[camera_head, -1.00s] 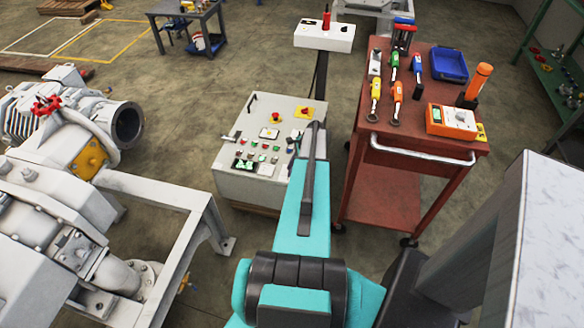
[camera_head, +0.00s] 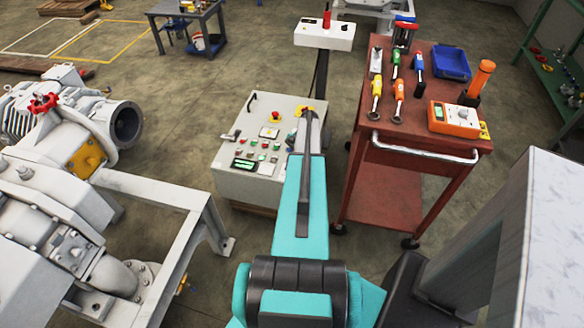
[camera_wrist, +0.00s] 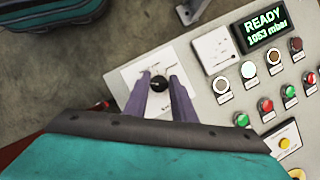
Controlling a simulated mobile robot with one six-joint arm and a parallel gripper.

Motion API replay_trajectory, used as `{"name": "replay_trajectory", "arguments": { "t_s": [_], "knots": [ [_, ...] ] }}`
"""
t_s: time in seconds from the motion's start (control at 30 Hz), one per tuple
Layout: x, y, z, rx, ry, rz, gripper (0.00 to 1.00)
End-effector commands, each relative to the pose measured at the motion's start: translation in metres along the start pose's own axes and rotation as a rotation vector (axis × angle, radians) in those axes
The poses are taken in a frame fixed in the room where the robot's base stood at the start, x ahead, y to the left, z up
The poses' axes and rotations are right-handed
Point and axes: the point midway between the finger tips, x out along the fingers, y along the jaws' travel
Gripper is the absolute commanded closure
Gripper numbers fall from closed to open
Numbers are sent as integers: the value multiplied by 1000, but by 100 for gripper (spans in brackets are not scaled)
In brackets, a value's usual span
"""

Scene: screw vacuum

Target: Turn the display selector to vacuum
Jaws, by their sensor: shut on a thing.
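In the wrist view, a black selector knob (camera_wrist: 159,83) sits on a white square plate (camera_wrist: 136,78) with small printed labels, too blurred to read. My gripper (camera_wrist: 160,79) has its two purple-grey fingers on either side of the knob, shut on it. The lit display (camera_wrist: 264,30) reads "READY" and about "1053 mbar" in green. In the head view, the light-grey control panel (camera_head: 262,136) stands on the floor, and the display (camera_head: 245,164) glows at its front left. My arm covers the panel's right side there and hides the fingers and knob.
A red tool cart (camera_head: 385,185) stands close right of my arm. White pump machinery (camera_head: 75,150) and its frame stand at left. A white box with a red top (camera_head: 324,35) stands behind the panel.

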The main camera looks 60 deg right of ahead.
Motion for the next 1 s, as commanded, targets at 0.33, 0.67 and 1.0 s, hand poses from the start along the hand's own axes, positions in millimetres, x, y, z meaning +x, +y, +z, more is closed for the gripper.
{"name": "replay_trajectory", "arguments": {
  "t_s": [0.33,0.67,1.0],
  "knots": [
    [-4,-8,-1,-95,10,22,99],
    [-5,-9,-1,-99,9,23,99],
    [-2,-5,0,-97,6,30,58]
  ]
}}
